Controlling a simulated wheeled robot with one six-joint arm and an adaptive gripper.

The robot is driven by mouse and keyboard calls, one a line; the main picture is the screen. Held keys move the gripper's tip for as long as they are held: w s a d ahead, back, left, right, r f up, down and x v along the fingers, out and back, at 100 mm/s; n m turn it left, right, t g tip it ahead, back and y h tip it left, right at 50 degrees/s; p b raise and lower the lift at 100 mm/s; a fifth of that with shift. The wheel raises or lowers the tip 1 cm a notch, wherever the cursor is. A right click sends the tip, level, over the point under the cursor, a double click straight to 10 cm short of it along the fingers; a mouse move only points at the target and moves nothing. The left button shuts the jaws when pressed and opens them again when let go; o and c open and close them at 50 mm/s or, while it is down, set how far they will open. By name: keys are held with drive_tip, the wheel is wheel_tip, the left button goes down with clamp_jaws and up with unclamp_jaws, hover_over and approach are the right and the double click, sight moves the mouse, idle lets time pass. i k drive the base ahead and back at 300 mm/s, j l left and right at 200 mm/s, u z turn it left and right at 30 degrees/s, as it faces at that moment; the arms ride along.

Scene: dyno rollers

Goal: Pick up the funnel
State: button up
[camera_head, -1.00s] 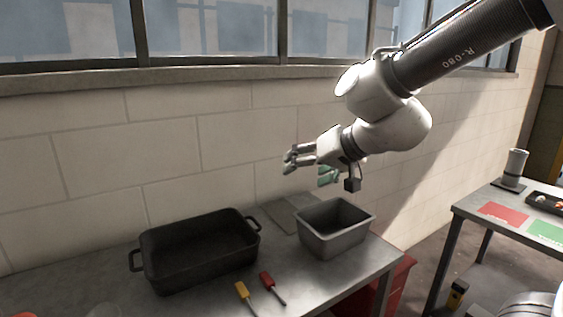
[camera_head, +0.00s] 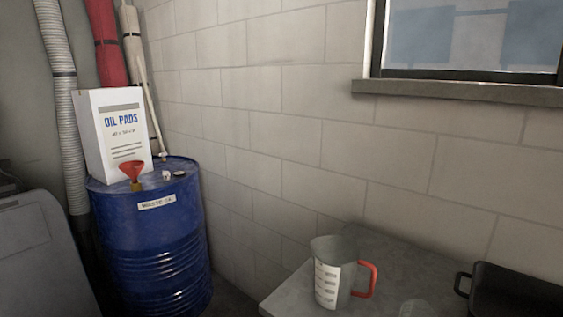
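A red funnel (camera_head: 132,170) sits on top of the blue waste oil drum (camera_head: 160,240), near the front of its lid. Its wide mouth faces up, and its lower end meets a small brassy piece at the drum top. My gripper is outside the current view, so its distance from the funnel cannot be seen.
An oil pads box (camera_head: 112,135) stands on the drum behind the funnel, with small caps beside it. A measuring jug (camera_head: 330,275) with a red handle and a black pan (camera_head: 515,290) are on the metal table (camera_head: 385,255). A grey hose (camera_head: 62,100) hangs at left.

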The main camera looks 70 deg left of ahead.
sight(132, 168)
drive_tip(key=u, duration=3.3)
drive_tip(key=i+j, duration=0.2)
drive_tip(key=i, duration=0.3)
drive_tip(key=i+j, duration=0.15)
drive_tip(key=i, duration=0.35)
drive_tip(key=i+j, duration=0.2)
drive_tip(key=i, duration=0.35)
drive_tip(key=i+j, duration=0.15)
drive_tip(key=i, duration=0.35)
drive_tip(key=i+j, duration=0.2)
drive_tip(key=i, duration=0.3)
drive_tip(key=u, duration=0.05)
